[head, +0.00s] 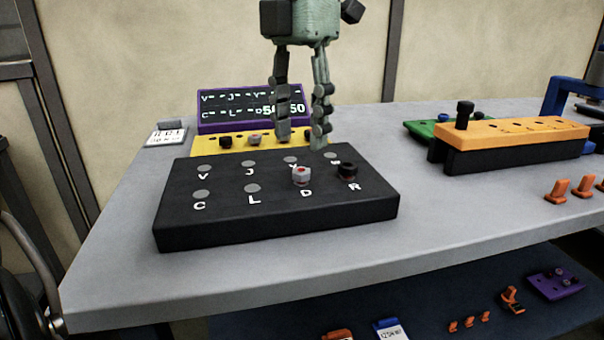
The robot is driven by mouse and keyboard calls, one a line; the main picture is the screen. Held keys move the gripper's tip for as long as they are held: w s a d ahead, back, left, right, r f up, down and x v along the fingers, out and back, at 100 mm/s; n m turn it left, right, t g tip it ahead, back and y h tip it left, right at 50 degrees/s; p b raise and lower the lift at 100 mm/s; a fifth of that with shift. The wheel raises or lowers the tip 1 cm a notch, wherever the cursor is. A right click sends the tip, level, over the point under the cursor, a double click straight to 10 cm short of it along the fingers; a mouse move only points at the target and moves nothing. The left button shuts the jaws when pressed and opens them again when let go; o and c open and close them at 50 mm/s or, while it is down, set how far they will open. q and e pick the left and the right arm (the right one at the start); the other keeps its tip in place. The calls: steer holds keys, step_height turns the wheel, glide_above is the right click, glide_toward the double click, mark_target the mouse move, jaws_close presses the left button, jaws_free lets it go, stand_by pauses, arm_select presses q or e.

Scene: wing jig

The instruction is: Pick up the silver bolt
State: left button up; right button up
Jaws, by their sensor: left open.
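The silver bolt (302,175) stands upright at the spot marked D in the front row of the black board (230,232). Its top shows a small red mark. My left gripper (300,143) hangs from the top of the head view with its fingers pointing down. The fingers are apart and nothing shows between them. In the picture the fingertips are above the silver bolt, apart from it, over the back edge of the board. My right gripper is not in view.
A black bolt (347,169) stands close right of the silver one, at R. Behind are a yellow block (237,151) with dark knobs and a purple-framed display (212,126). An orange block (535,130) and orange clips (557,190) lie right. The grey table (440,230) is clear between.

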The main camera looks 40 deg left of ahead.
mark_target(301, 170)
arm_select(q)
step_height(301, 170, down, 6)
steer(key=shift+r, duration=0.15)
jaws_close()
stand_by(0.3)
